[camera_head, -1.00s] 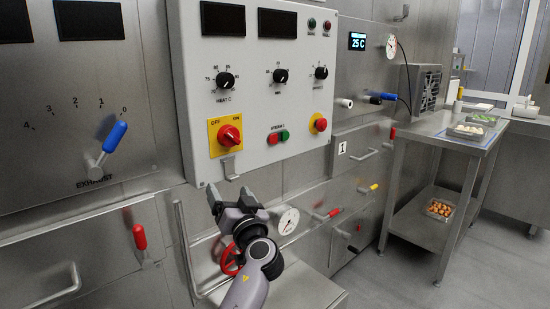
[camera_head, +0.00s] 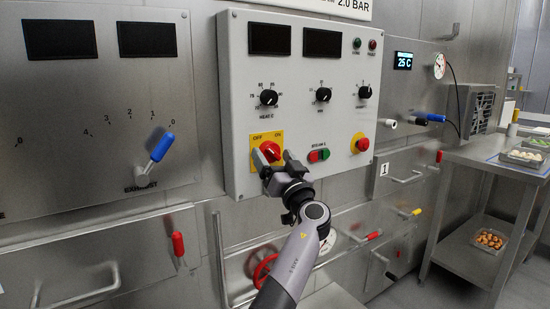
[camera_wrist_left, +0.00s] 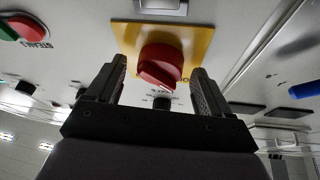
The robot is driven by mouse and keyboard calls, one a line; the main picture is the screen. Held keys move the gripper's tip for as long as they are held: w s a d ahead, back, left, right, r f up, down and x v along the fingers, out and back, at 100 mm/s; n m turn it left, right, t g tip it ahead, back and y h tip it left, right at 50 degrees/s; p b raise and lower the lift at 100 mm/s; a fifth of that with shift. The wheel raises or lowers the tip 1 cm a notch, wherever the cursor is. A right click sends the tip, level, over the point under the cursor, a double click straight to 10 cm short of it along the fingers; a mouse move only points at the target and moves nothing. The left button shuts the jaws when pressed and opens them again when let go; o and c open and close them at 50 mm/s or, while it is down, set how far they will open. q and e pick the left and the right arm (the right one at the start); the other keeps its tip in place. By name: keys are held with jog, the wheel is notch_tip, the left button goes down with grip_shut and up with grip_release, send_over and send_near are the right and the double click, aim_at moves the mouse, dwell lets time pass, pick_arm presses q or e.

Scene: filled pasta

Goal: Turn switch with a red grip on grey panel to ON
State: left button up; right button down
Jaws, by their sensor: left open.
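The switch with a red grip (camera_head: 271,152) sits on a yellow plate (camera_head: 258,139) marked OFF and ON, low on the left of the grey panel (camera_head: 235,100). My left gripper (camera_head: 270,157) is open in front of it, its fingers up at the yellow plate. In the left wrist view the red grip (camera_wrist_left: 160,66) lies between the two open fingertips (camera_wrist_left: 160,80), with gaps on both sides. The grip's lower part is partly hidden by the gripper in the head view. My right gripper is not in view.
Black knobs (camera_head: 268,97) sit above the switch. Green and red buttons (camera_head: 318,155) and a red button on yellow (camera_head: 361,143) are to the right. A blue-handled exhaust lever (camera_head: 161,147) is to the left. A red valve wheel (camera_head: 265,270) and pipes lie below.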

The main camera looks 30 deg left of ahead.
pick_arm(q)
jog(key=c, duration=1)
